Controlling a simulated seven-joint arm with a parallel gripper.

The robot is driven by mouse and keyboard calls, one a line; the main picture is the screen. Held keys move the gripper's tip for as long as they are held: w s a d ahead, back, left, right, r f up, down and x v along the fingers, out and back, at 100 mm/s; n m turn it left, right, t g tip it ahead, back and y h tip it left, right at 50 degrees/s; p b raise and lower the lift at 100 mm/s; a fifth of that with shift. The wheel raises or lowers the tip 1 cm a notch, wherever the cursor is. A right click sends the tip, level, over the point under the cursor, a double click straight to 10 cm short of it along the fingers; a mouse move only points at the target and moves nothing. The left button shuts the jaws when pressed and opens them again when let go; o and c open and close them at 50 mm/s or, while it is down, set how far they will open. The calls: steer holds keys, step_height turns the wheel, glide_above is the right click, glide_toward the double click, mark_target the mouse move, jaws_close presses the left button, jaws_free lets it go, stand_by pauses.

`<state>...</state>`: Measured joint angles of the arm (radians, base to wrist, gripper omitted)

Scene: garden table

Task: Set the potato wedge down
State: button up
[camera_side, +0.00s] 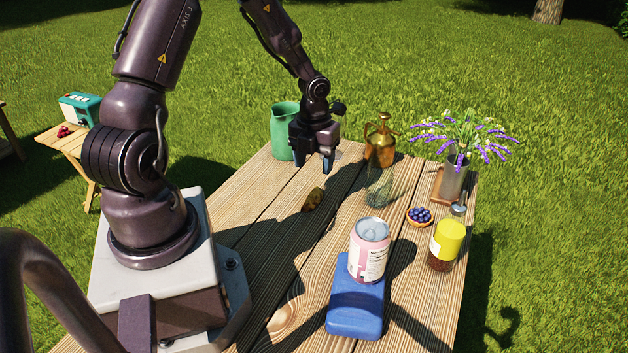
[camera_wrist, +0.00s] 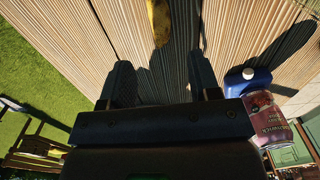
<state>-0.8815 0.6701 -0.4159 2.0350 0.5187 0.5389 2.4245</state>
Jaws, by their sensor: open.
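The potato wedge (camera_side: 313,199) is a small brownish-yellow piece lying on the wooden table (camera_side: 285,207), left of the table's middle. In the wrist view the wedge (camera_wrist: 158,22) shows at the top edge, partly cut off, ahead of the fingertips and between their lines. My gripper (camera_side: 327,160) hangs over the far part of the table, behind the wedge and apart from it. In the wrist view my gripper (camera_wrist: 163,78) has its two fingers spread, with only bare planks and shadow between them.
A green pitcher (camera_side: 284,130) stands beside my gripper, and a copper jug (camera_side: 380,143) stands to its right. A clear glass (camera_side: 380,188), blueberry bowl (camera_side: 419,217), yellow-lidded jar (camera_side: 447,243) and flower vase (camera_side: 453,178) stand right.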

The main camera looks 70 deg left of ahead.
steer(key=s+d+r+n+t+y, duration=0.1)
steer(key=d+r+n, duration=0.4)
steer(key=r+n, duration=0.3)
steer(key=s+d+r+n+t+y, duration=0.15)
steer(key=d+r+n, duration=0.4)
steer(key=r, duration=0.55)
steer(key=s+d+r+n+t+h, duration=0.2)
steer(key=s+d+r+n, duration=0.4)
steer(key=s+n, duration=0.3)
steer(key=d+n+t, duration=0.1)
steer(key=n, duration=0.3)
steer(key=shift+d+r, duration=0.4)
